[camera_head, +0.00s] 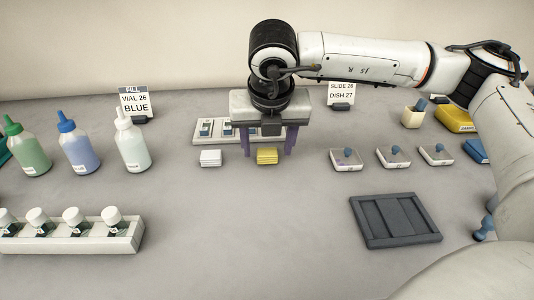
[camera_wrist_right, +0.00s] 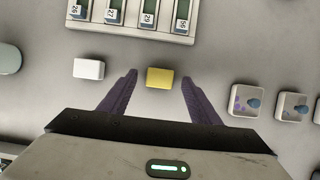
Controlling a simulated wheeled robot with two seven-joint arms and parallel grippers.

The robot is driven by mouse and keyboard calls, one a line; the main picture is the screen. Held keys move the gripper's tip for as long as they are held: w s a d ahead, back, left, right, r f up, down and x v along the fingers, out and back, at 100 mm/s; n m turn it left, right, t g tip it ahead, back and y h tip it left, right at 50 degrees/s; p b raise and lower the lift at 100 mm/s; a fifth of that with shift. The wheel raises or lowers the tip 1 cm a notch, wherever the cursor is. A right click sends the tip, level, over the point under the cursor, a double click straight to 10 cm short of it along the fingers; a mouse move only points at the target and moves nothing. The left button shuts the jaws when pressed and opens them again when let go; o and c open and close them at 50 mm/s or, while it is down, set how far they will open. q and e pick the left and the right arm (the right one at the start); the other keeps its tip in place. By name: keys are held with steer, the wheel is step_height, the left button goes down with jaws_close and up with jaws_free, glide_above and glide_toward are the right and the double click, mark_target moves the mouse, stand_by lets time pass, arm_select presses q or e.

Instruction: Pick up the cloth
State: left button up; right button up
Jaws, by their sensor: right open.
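A small yellow block-like pad (camera_head: 267,157), perhaps the folded cloth, lies on the table below my right gripper (camera_head: 269,150). In the right wrist view the yellow pad (camera_wrist_right: 160,78) sits between the two purple fingertips, with a gap on each side. A similar white pad (camera_head: 210,158) lies to its left; in the right wrist view the white pad (camera_wrist_right: 88,69) is outside the fingers. I cannot tell for sure which pad is the cloth. My right gripper is open and empty. My left gripper is not in view.
A slide tray (camera_head: 198,138) stands just behind the pads. Three small dishes (camera_head: 392,158) are to the right, with a dark ridged tray (camera_head: 395,221) in front. Bottles (camera_head: 82,153) and a vial rack (camera_head: 122,236) are at left. The front middle is clear.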

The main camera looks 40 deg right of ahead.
mark_target(267, 154)
steer(key=shift+w+d+f, duration=0.15)
steer(key=shift+w+f, duration=0.05)
steer(key=shift+f, duration=0.35)
steer(key=c, duration=1.1)
step_height(267, 154, up, 10)
steer(key=shift+r, duration=0.1)
